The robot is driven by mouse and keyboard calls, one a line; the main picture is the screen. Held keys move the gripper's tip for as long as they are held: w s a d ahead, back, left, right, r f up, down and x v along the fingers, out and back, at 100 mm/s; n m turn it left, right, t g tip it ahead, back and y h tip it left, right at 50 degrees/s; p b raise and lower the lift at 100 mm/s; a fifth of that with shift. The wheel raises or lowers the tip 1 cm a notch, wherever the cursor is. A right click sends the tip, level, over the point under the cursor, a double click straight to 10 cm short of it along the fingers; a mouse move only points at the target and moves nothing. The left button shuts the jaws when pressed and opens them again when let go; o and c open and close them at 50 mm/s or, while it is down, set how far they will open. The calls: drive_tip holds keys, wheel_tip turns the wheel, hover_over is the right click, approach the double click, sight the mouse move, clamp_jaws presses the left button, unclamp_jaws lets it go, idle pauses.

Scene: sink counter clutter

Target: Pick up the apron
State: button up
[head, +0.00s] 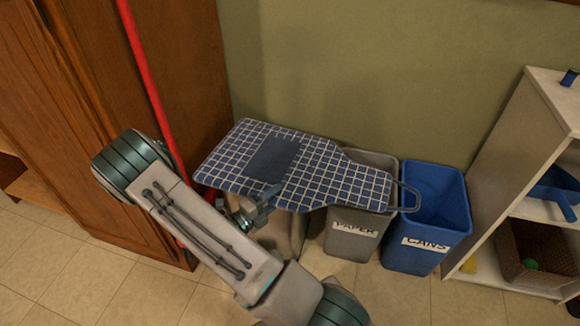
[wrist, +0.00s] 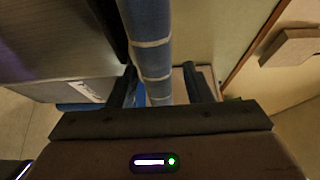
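The apron (head: 330,186) is dark blue with a white grid, a plain blue pocket patch and a loop at its right end. It is spread stiff and nearly flat over the tops of the bins in the head view. My gripper (head: 262,199) is at its near edge, left of the middle. In the wrist view, the apron (wrist: 151,50) runs as a narrow blue band between the two fingers of my gripper (wrist: 159,72). The fingers stand apart, with a visible gap between the band and the right finger. What supports the apron underneath is mostly hidden.
A grey PAPER bin (head: 352,242) and a blue CANS bin (head: 425,255) stand below and right of the apron. A wooden cabinet (head: 90,110) and a red pole (head: 148,75) are at left. A white shelf (head: 520,170) is at right. The wall is close behind.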

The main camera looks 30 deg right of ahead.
clamp_jaws()
drive_tip(key=shift+r, duration=0.1)
